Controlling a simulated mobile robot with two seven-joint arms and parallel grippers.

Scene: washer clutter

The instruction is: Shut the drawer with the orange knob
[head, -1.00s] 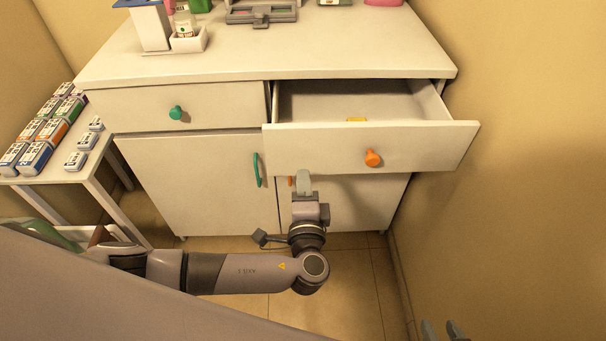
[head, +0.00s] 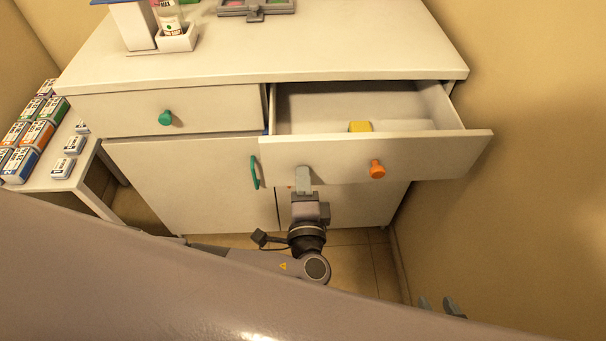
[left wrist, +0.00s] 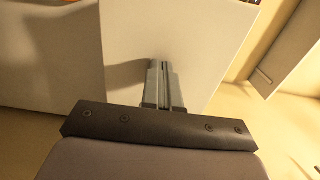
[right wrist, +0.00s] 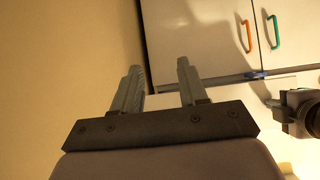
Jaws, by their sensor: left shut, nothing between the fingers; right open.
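The drawer with the orange knob (head: 377,170) is pulled well out at the upper right of the white cabinet. Its white front (head: 430,158) faces me, and a yellow item (head: 360,126) lies inside. My left gripper (head: 303,172) is shut and empty, its tips overlapping the lower edge of the drawer front, left of the knob. I cannot tell whether they touch it. The left wrist view shows the closed fingers (left wrist: 160,68) before a white panel. My right gripper (head: 440,304) is open and empty, low at the right; its fingers show in the right wrist view (right wrist: 160,68).
The drawer with the green knob (head: 165,118) is shut. Below are cabinet doors, one with a green handle (head: 254,172). A side table (head: 50,182) with several boxes stands left. A wall (head: 530,100) is close on the right. A grey part of mine covers the bottom.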

